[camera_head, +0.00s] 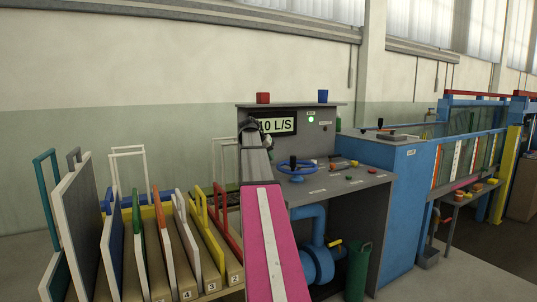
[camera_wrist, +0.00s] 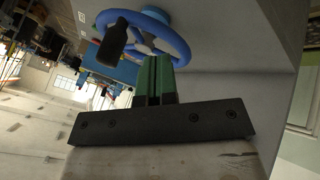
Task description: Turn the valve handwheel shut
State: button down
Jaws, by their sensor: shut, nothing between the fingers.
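The blue valve handwheel (camera_head: 297,172) sits on the grey sloped top of the control console, with a dark knob (camera_head: 293,160) standing up from its rim. In the wrist view the handwheel (camera_wrist: 181,38) is at the top, just beyond the fingertips, and its black knob (camera_wrist: 114,40) points toward the camera at left. My gripper (camera_wrist: 157,58) has dark green fingers, shut together with nothing between them. The fingertips overlap the lower rim in that view; I cannot tell whether they touch. In the head view my arm hides most of the gripper, left of the wheel.
A display (camera_head: 277,125) reading "10 L/S" and a lit green lamp (camera_head: 311,119) are on the console's back panel. Racked boards (camera_head: 165,245) stand left; a green bin (camera_head: 359,270) stands by the console.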

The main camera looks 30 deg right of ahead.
aim_at(291, 167)
jog(key=d+f, duration=0.1)
jog(key=d, duration=0.1)
jog(key=s+d+f, duration=0.1)
jog(key=f, duration=0.1)
jog(key=d+f, duration=0.1)
jog(key=d, duration=0.1)
jog(key=shift+s+d+f, duration=0.2)
jog(key=shift+s+d, duration=0.1)
jog(key=shift+s, duration=0.1)
jog(key=shift+s+d, duration=0.3)
jog(key=shift+d, duration=0.15)
jog(key=shift+s, duration=0.1)
jog(key=shift+s+d+n+t, duration=0.3)
jog(key=shift+s+n+t, duration=0.05)
jog(key=shift+s+n, duration=0.25)
jog(key=shift+s+d+n+t, duration=0.25)
jog(key=shift+s+n+t, duration=0.1)
jog(key=shift+s+n, duration=0.2)
jog(key=shift+s+d+n+t+y, duration=0.3)
jog(key=shift+s+d+n+t, duration=0.6)
jog(key=shift+n, duration=0.35)
jog(key=shift+s+d+n+t+y, duration=0.4)
jog(key=shift+s+d+n+t, duration=0.15)
jog(key=shift+d+n, duration=0.45)
jog(key=shift+s+d, duration=0.3)
jog(key=shift+d, duration=0.2)
jog(key=shift+s+d, duration=0.25)
jog(key=shift+d, duration=0.35)
